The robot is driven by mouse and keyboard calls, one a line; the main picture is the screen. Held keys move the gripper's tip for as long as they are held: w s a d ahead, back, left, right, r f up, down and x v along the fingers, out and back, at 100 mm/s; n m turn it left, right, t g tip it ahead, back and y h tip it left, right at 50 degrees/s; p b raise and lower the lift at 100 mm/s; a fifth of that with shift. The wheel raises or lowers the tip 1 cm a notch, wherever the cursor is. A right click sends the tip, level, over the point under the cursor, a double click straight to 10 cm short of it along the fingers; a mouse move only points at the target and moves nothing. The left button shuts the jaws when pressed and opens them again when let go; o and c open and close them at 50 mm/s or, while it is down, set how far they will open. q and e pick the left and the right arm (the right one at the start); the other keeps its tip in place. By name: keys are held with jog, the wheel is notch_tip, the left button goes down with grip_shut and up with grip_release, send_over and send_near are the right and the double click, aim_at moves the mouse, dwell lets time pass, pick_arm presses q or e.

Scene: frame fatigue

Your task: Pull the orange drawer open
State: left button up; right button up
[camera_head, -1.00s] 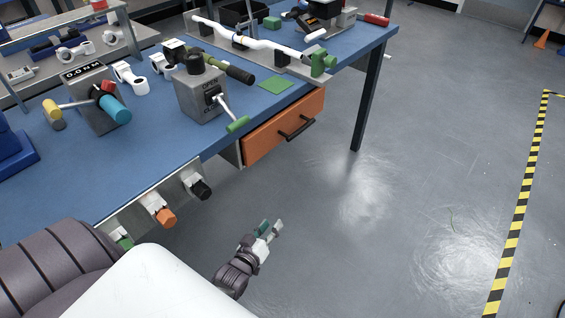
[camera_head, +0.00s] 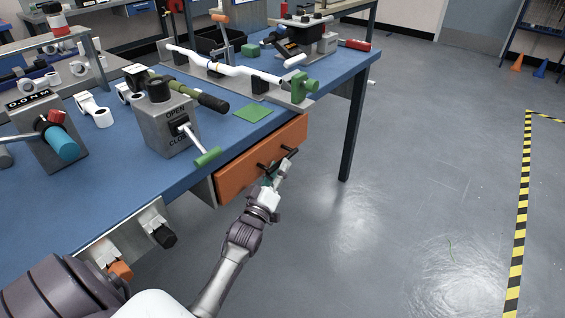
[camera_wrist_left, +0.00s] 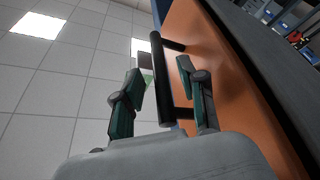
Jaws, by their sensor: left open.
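The orange drawer (camera_head: 240,171) sits under the front edge of the blue workbench, its front close to the bench edge. It looks shut. Its black bar handle (camera_head: 291,151) is partly hidden by my left gripper (camera_head: 278,177) in the head view. In the left wrist view, the handle (camera_wrist_left: 160,80) stands between the two teal-padded fingers of my left gripper (camera_wrist_left: 162,92), with gaps on both sides. The fingers are open and do not visibly grip the bar. The orange front (camera_wrist_left: 215,75) fills the right of that view. My right gripper is not in view.
The blue workbench (camera_head: 95,165) carries a grey switch box (camera_head: 165,130) with a green-tipped lever (camera_head: 207,157) just above the drawer. A bench leg (camera_head: 352,135) stands right of the drawer. The grey floor (camera_head: 425,200) in front is clear.

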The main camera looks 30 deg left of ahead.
pick_arm(q)
jog(key=shift+x, duration=1.55)
grip_shut()
